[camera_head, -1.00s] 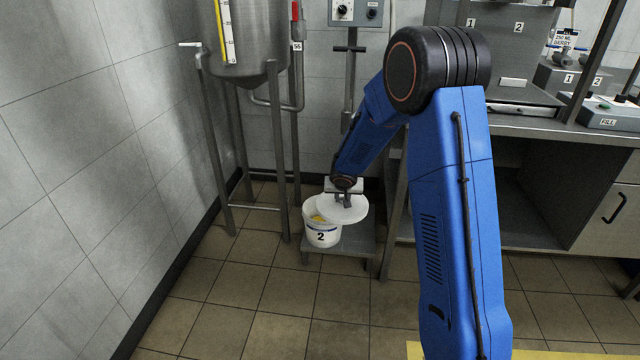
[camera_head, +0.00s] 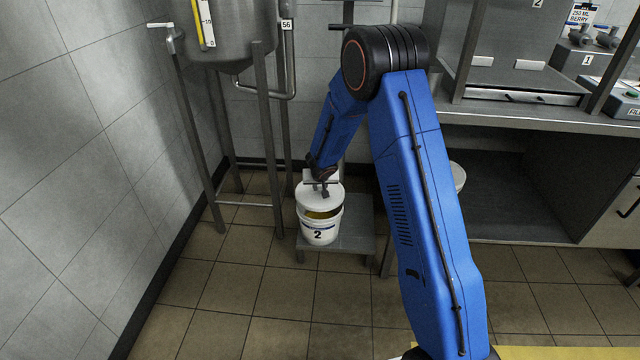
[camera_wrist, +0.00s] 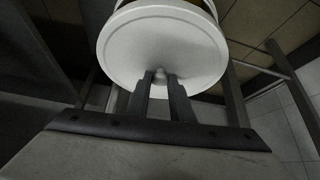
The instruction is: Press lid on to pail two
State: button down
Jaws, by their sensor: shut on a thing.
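The white pail with the label 2 (camera_head: 319,235) stands upright on a low grey stand (camera_head: 358,243) beside the tank legs. My gripper (camera_head: 323,188) is shut on the small knob of a round white lid (camera_head: 310,200). The lid is over the pail, a little towards its back. In the head view a gap shows between the lid's front edge and the pail rim, with yellow contents in it. In the wrist view the lid (camera_wrist: 160,42) fills the upper middle, and the knob (camera_wrist: 160,77) is between my gripper's fingers (camera_wrist: 161,82). The pail is mostly hidden behind the lid there.
A steel tank (camera_head: 235,35) on legs stands left of the pail. A counter with an open shelf (camera_head: 510,205) is at the right. A white round thing (camera_head: 459,176) shows partly behind my arm. The tiled floor (camera_head: 270,300) in front is clear.

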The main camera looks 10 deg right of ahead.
aim_at(320, 194)
jog(key=shift+f, duration=2)
jog(key=shift+s+f, duration=0.1)
jog(key=shift+f, duration=0.1)
dwell(0.8)
jog(key=c, duration=1)
grip_release()
jog(key=shift+r, duration=0.1)
jog(key=shift+r, duration=3.4)
grip_shut()
